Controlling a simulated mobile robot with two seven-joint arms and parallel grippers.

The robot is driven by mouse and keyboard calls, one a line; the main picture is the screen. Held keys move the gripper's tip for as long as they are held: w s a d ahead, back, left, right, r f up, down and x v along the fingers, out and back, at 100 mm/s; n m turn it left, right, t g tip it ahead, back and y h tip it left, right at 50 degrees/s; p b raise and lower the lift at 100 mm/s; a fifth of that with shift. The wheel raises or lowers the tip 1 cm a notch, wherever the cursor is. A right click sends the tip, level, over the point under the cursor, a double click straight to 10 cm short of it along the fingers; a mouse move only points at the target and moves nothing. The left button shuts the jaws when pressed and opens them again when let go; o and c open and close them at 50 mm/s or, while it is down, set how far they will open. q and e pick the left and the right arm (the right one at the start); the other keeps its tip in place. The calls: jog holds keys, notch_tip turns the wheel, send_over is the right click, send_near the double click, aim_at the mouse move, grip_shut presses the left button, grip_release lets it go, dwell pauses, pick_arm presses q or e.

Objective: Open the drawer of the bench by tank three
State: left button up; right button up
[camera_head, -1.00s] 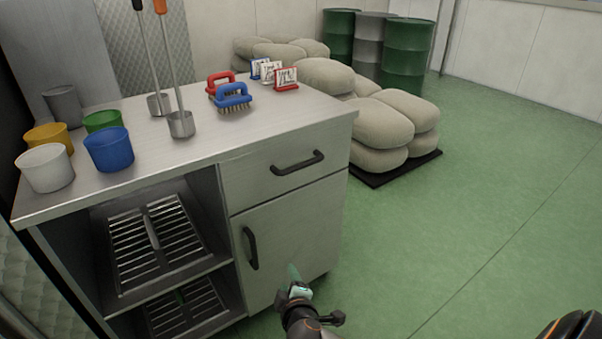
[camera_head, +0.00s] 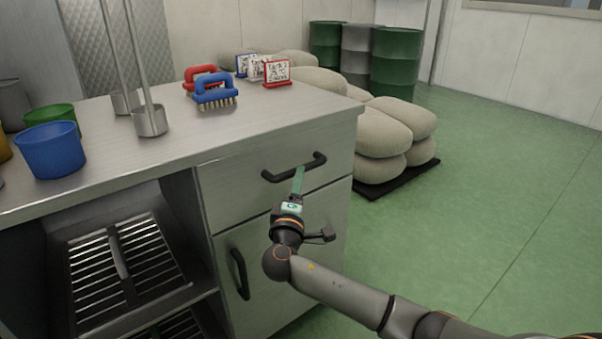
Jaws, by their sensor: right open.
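The bench (camera_head: 190,140) is a steel cabinet with a worktop. Its drawer (camera_head: 228,190) is at the upper right and looks shut, with a black bar handle (camera_head: 294,168). My right gripper (camera_head: 298,178) is open, its greenish fingers pointing up at the handle's middle from below. The fingers overlap the handle's lower edge in the picture; I cannot tell whether they touch it. Small signs stand on the worktop, and the front one (camera_head: 277,73) has a red frame and handwritten text. My left gripper is out of view.
Under the drawer is a door with a black handle (camera_head: 239,273). Open rack shelves (camera_head: 125,262) are at its left. A blue cup (camera_head: 52,150), brushes (camera_head: 215,92) and ladles (camera_head: 150,121) stand on top. Sacks (camera_head: 385,140) lie behind; green floor is clear at the right.

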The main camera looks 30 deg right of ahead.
jog(key=b+x, duration=0.1)
jog(key=x, duration=0.4)
jog(key=shift+w+d, duration=0.25)
jog(key=shift+w, duration=0.05)
jog(key=shift+c, duration=0.3)
grip_shut()
dwell(0.8)
